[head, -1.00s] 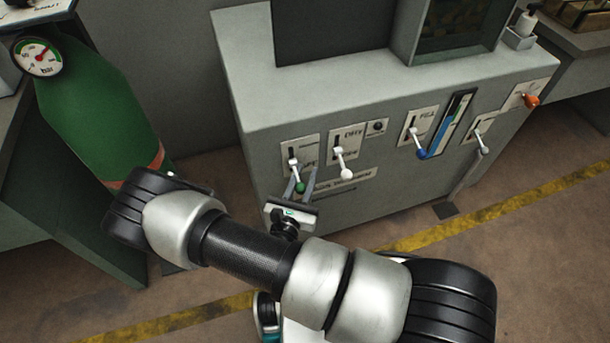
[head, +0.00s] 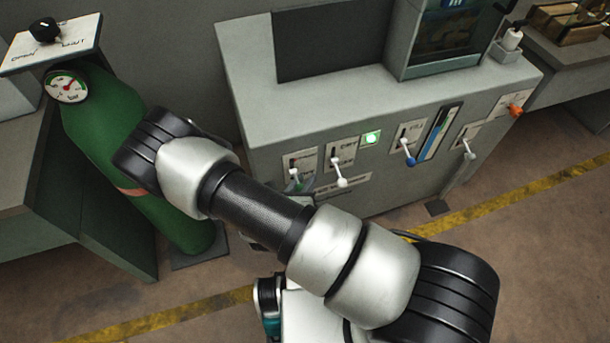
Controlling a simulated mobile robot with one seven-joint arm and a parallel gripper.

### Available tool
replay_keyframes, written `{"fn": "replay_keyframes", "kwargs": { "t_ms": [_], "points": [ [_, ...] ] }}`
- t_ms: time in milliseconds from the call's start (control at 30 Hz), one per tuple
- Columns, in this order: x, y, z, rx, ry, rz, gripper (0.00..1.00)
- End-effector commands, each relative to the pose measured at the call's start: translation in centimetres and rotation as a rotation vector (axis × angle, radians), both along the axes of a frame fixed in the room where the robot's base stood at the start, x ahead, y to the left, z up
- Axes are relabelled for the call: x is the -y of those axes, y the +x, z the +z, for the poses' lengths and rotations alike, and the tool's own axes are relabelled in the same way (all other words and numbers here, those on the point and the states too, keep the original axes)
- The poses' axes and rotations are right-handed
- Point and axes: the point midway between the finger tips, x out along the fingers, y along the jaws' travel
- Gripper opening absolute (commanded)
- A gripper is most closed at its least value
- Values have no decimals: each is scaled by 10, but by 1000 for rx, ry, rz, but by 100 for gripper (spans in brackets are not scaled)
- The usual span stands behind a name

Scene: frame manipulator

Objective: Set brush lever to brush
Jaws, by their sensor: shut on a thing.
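The control panel on the grey cabinet (head: 400,190) carries several levers. The leftmost lever (head: 293,173), with a green tip, is partly hidden behind my arm, and its label is too small to read. My gripper (head: 298,186) is at this lever's tip, shut on it; the palm is mostly hidden by my arm. Right of it a white-knobbed lever (head: 341,182) points down. An indicator light (head: 371,138) beside that lever's plate glows green.
A blue-tipped lever (head: 410,160), another pale lever (head: 468,154) and an orange knob (head: 515,111) lie further right. A green gas cylinder (head: 110,130) stands at left near my arm. Floor with yellow stripes (head: 200,310) lies in front.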

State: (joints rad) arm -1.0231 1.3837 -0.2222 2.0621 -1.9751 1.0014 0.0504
Motion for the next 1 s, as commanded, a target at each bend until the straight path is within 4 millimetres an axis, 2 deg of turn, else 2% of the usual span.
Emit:
{"fn": "replay_keyframes", "kwargs": {
  "t_ms": [300,767,800,833,1000],
  "points": [
    [-1,-1,5,-106,-28,0,0],
    [-1,-1,4,-121,-34,0,0],
    [-1,-1,4,-121,-34,0,26],
    [-1,-1,4,-121,-34,0,31],
    [0,0,5,-119,-34,1,32]
  ]
}}
